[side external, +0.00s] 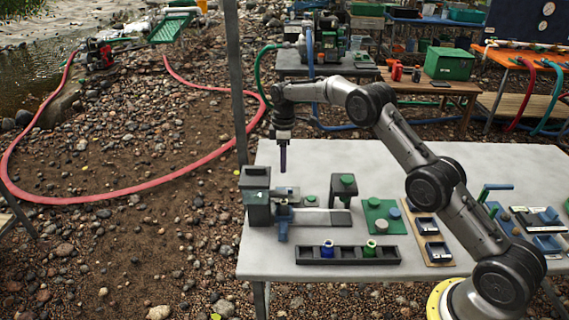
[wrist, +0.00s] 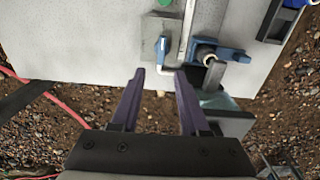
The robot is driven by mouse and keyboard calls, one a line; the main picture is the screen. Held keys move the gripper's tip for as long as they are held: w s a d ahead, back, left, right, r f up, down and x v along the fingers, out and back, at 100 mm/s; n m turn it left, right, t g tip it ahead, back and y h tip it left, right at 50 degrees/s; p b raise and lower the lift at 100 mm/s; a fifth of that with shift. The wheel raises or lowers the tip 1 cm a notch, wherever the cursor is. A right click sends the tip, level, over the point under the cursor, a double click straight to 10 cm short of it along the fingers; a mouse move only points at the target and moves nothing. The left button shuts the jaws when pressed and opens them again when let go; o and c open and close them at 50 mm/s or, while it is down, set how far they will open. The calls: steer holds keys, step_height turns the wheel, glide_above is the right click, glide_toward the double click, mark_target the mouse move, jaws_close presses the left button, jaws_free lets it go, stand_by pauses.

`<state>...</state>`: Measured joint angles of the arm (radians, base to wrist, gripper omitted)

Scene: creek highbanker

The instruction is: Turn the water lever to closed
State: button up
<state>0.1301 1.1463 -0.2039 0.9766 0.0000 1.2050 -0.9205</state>
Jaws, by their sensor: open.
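A blue lever (side external: 282,224) is fixed at the grey-and-green box unit (side external: 256,192) at the left end of the grey table (side external: 330,165). In the wrist view the blue lever (wrist: 228,54) lies across a grey metal post, beside a long pale bar. My gripper (side external: 283,158) points down, above and slightly behind the lever, apart from it. In the wrist view my gripper (wrist: 160,75) shows two dark purple fingers spread apart with nothing between them. The lever is up and right of the fingertips there. Part of the lever is hidden by the unit.
A black tray (side external: 346,254) with a blue and a green piece lies in front. A dark upright pole (side external: 236,80) stands behind the table's left end.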

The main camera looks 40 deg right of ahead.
steer(key=shift+s+d+f, duration=0.1)
steer(key=shift+s+f, duration=0.05)
steer(key=shift+f, duration=4.85)
jaws_close()
